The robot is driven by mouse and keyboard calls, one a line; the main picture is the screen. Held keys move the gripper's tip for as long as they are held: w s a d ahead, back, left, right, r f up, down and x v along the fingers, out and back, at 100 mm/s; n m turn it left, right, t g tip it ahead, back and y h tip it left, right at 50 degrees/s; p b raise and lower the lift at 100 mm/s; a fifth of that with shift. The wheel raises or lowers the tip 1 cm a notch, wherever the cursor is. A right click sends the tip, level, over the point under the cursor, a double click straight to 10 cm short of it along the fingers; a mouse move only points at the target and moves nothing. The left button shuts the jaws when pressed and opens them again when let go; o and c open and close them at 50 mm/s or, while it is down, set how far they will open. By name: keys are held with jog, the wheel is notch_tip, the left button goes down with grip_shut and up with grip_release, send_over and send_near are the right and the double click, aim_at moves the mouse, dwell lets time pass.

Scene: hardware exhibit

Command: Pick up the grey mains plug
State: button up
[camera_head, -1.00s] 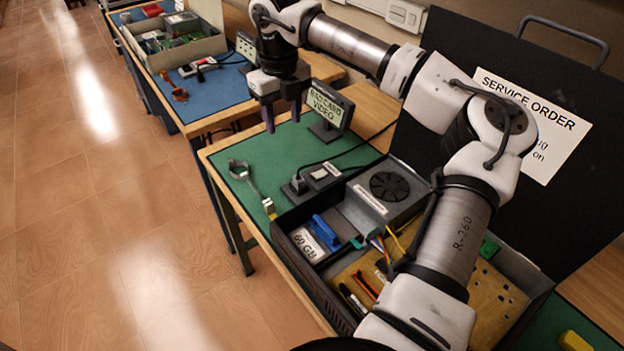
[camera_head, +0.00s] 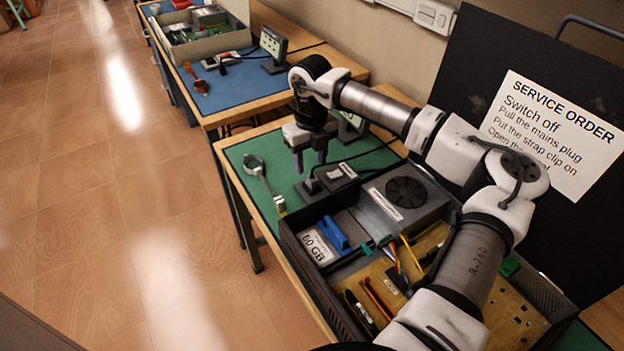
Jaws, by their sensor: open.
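A dark grey piece that looks like the grey mains plug (camera_head: 309,186) stands on the green mat, at the left end of a grey socket block (camera_head: 341,171) with a pale label. It is beside the open computer case, at its back left corner. A dark cord runs from this area toward the back right. My gripper (camera_head: 311,161) points down with its two purple-tipped fingers apart and nothing between them. It appears just above and behind the plug in the picture. I cannot tell the exact height gap.
The open case (camera_head: 292,246) holds a fan unit (camera_head: 407,190), a blue connector, wires and pens. A small display (camera_head: 351,126) stands behind my gripper, partly hidden. A service order sign (camera_head: 553,130) stands at right.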

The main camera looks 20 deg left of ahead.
aim_at(312, 177)
jog(key=shift+s+d+f+p, duration=0.1)
jog(key=shift+f+p, duration=0.3)
jog(key=shift+f, duration=0.75)
jog(key=shift+s+d+f+p, duration=0.1)
jog(key=shift+f+p, duration=0.3)
jog(key=shift+f, duration=0.7)
jog(key=c, duration=0.8)
